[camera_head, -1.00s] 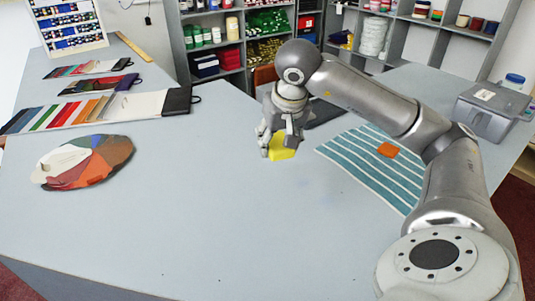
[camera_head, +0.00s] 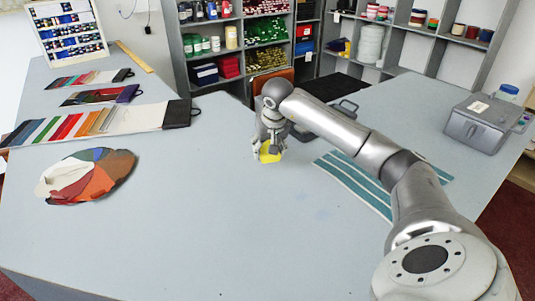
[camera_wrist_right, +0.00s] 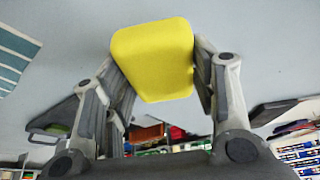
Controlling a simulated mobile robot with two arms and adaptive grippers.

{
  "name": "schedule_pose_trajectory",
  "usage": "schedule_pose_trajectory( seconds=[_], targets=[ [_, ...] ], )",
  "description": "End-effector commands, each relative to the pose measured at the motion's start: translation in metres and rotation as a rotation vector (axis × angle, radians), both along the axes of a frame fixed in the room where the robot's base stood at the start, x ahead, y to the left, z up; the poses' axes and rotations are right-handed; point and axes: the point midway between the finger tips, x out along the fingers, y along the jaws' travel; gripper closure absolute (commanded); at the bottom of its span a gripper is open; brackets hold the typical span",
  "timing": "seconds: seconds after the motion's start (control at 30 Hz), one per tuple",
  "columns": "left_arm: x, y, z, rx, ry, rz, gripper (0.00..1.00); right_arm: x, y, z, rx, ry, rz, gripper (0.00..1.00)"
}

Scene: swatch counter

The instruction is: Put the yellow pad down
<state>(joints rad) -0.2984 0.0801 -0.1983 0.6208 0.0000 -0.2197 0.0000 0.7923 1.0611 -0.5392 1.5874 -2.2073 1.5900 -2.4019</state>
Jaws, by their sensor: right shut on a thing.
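The yellow pad (camera_head: 270,156) is at the middle of the grey counter in the head view. My right gripper (camera_head: 269,147) points down and is shut on it. In the right wrist view the yellow pad (camera_wrist_right: 153,60) sits between the two fingers of the right gripper (camera_wrist_right: 158,75). The pad is at or close to the counter top; I cannot tell whether it touches. My left gripper is not in view.
A teal striped cloth (camera_head: 347,180) lies right of the pad, partly behind my arm. A fan of colour swatches (camera_head: 88,178) and swatch cards (camera_head: 90,120) lie at left. A grey box (camera_head: 482,122) stands at right. The counter's front middle is clear.

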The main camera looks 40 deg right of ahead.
Motion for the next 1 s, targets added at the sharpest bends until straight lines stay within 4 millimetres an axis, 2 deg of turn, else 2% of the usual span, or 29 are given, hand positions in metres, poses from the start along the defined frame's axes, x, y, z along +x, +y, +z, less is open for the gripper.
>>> schedule_pose_trajectory(
  seconds=[0.17, 0.43, 0.97, 1.0],
  targets=[
    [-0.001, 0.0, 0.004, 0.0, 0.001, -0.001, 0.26, 0.008, -0.003, -0.012, 0.002, 0.002, -0.001, 0.66],
    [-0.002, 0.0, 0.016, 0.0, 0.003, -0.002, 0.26, 0.007, -0.002, -0.038, 0.001, 0.002, 0.001, 0.66],
    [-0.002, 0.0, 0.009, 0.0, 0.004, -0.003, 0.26, 0.007, -0.003, -0.048, -0.001, 0.002, -0.001, 0.66],
    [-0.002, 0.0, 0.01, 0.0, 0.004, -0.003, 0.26, 0.006, -0.003, -0.048, 0.0, 0.001, 0.0, 0.45]
  ],
)
